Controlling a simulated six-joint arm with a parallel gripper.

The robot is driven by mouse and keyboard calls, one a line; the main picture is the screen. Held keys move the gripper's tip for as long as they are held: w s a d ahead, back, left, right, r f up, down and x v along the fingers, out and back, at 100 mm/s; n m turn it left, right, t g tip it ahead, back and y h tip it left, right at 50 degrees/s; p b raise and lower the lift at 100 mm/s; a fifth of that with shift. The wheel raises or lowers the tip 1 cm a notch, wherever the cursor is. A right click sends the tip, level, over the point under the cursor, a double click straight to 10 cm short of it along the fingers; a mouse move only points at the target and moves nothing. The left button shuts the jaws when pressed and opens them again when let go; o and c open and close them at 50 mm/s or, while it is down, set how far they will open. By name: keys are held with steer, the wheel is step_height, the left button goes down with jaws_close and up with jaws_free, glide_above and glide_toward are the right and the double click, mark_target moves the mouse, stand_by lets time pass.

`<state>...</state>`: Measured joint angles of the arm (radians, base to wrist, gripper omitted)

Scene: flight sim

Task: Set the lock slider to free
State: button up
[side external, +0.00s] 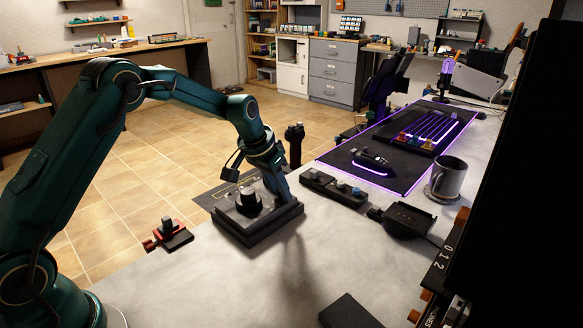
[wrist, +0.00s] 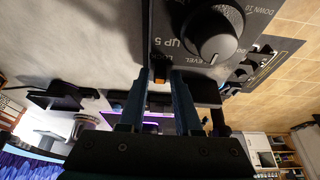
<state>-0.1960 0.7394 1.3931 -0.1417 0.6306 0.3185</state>
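A dark control box (side external: 262,228) with a large round knob (side external: 247,203) stands on the grey table below my arm. In the wrist view, the knob (wrist: 213,36) has printing around it reading "UP 5", "LEVEL" and "DOWN 10". In the side view my gripper (side external: 277,188) is low over the box, and the tab is hidden.
A red-and-black device (side external: 168,235) sits left of the box. A dark switch strip (side external: 333,188), a black stand (side external: 408,220) and a mug (side external: 447,178) are to the right. A purple-lit mat (side external: 402,180) lies beyond. The front table is mostly clear.

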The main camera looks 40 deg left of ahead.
mark_target(274, 206)
steer(key=shift+v, duration=2.5)
steer(key=shift+d+r, duration=0.1)
steer(key=shift+r, duration=0.1)
steer(key=s+d+r+m+t, duration=0.1)
steer(key=s+d+r+t, duration=0.3)
steer(key=s+r, duration=0.75)
steer(key=s+d+f+g, duration=0.1)
steer(key=s+f, duration=0.2)
steer(key=s, duration=0.4)
steer(key=s+d+f+n+g, duration=0.1)
steer(key=s+f, duration=0.2)
steer(key=s, duration=0.4)
steer(key=shift+d+g, duration=0.25)
steer(key=shift+g, duration=0.15)
